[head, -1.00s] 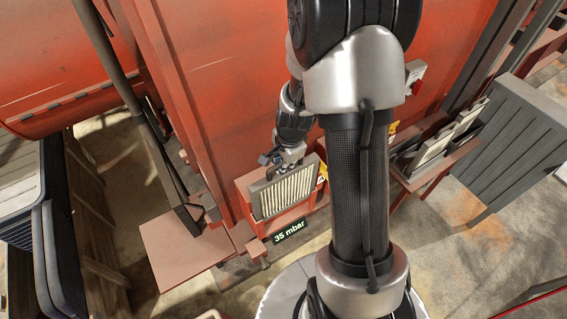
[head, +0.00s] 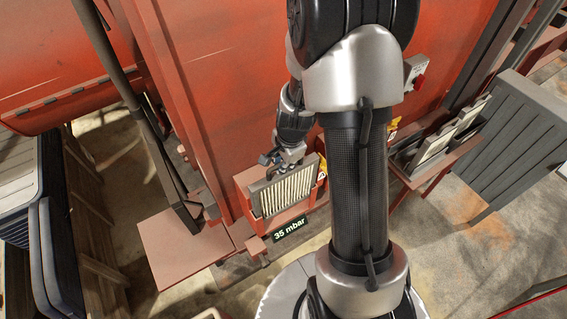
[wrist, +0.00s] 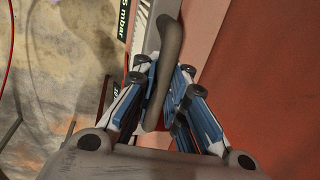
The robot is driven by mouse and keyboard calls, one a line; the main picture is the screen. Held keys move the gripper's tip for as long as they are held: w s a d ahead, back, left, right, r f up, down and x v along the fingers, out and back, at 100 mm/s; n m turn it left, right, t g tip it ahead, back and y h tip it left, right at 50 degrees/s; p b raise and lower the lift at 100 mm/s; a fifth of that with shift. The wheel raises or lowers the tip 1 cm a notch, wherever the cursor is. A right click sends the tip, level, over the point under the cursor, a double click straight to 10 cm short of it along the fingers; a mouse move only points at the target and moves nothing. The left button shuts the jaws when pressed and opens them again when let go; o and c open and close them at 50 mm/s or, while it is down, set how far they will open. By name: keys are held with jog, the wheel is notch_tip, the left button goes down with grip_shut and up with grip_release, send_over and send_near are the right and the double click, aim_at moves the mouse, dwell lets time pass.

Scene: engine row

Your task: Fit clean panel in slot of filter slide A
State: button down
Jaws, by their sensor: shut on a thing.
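The clean panel (head: 283,193), a pale pleated filter in a grey frame, is at the front of the red housing of filter slide A (head: 244,190) in the head view. My gripper (head: 285,160) is at the panel's top edge. In the wrist view my gripper (wrist: 163,100) is shut on a grey-brown curved handle, and the panel's grey frame edge (wrist: 152,40) runs beyond it. I cannot tell how deep the panel sits in the slot, as the fingers and handle hide part of its top.
A red rack (head: 445,155) with several upright panels stands right of my arm. A red ledge (head: 180,245) juts out at lower left. The large red wall (head: 215,85) is close behind the gripper. A dark post (head: 135,100) stands at left.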

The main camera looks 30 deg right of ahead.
aim_at(284, 179)
jog(key=shift+f+b, duration=3.35)
jog(key=shift+f, duration=0.65)
jog(key=c, duration=1.5)
grip_release()
jog(key=shift+c, duration=0.2)
jog(key=shift+r, duration=0.1)
notch_tip(284, 179, up, 12)
jog(key=s, duration=0.2)
jog(key=shift+s, duration=0.2)
